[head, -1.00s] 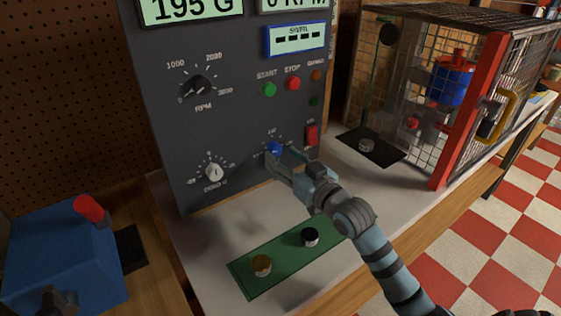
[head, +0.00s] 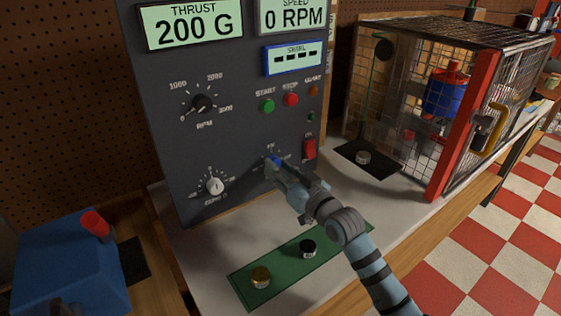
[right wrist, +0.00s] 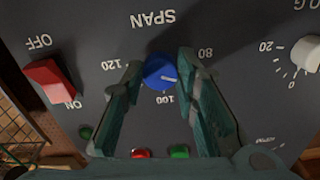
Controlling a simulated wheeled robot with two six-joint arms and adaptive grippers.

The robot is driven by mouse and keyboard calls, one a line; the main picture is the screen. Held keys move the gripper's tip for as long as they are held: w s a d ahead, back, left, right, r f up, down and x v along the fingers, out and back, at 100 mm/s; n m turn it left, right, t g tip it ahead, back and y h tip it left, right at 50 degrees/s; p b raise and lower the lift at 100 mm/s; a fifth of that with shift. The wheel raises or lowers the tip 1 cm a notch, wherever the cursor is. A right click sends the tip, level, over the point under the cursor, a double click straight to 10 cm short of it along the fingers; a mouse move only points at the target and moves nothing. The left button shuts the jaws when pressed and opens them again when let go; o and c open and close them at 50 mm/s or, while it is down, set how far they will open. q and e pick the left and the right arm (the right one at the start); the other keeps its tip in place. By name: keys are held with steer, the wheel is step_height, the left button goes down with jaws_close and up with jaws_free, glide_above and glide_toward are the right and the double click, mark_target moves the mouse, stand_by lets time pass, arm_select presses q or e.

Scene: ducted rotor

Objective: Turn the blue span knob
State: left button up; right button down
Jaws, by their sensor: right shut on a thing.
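The blue span knob (right wrist: 160,72) sits on the dark grey panel in the right wrist view, between the fingertips of my right gripper (right wrist: 161,75). Its white pointer mark lies between the 100 and 80 labels. In the head view the knob (head: 276,160) is mostly hidden by my right gripper (head: 273,167), which is shut on it. The thrust display (head: 192,24) reads 200 G. My left gripper does not show.
The red on/off switch (head: 310,148) and the zero knob (head: 215,186) flank the span knob. A green mat (head: 283,270) with two small weights lies in front. A mesh cage (head: 400,70) stands at the right, a blue box (head: 70,265) at the lower left.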

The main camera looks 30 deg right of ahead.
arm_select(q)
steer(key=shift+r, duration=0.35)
arm_select(e)
steer(key=shift+r+m, duration=0.1)
steer(key=shift+m, duration=0.2)
steer(key=c, duration=1.2)
jaws_free()
steer(key=shift+c, duration=0.2)
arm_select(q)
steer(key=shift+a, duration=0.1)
arm_select(e)
steer(key=shift+s, duration=0.1)
steer(key=s+d, duration=0.1)
steer(key=s, duration=1)
steer(key=shift+s+d, duration=0.3)
steer(key=shift+s, duration=0.05)
steer(key=shift+s+d, duration=0.1)
